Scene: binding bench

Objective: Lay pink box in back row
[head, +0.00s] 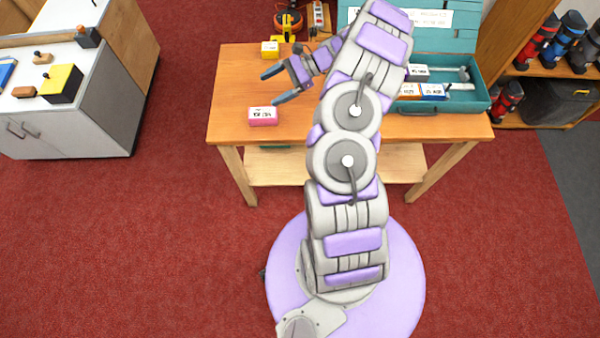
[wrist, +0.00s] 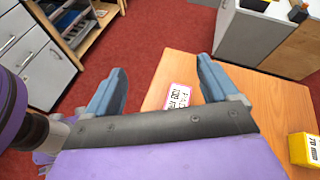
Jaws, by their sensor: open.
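The pink box (head: 263,116) lies on the wooden bench near its front left corner, with a white label on top. My gripper (head: 274,88) is open and empty above the bench, up and to the right of the pink box in the head view. In the wrist view the pink box (wrist: 178,97) shows between the two blue-grey fingers (wrist: 160,90), beyond their tips' base and apart from them. An open teal case (head: 440,106) stands at the bench's right side. It holds several small labelled boxes, among them a blue one (head: 433,91); my arm hides its left part.
A yellow box (head: 270,49) lies at the bench's back left; it also shows in the wrist view (wrist: 304,150). A yellow-black tool (head: 288,27) is behind it. The bench's left front (head: 226,125) is clear. A grey cabinet (head: 75,115) stands left, shelves with bottles right.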

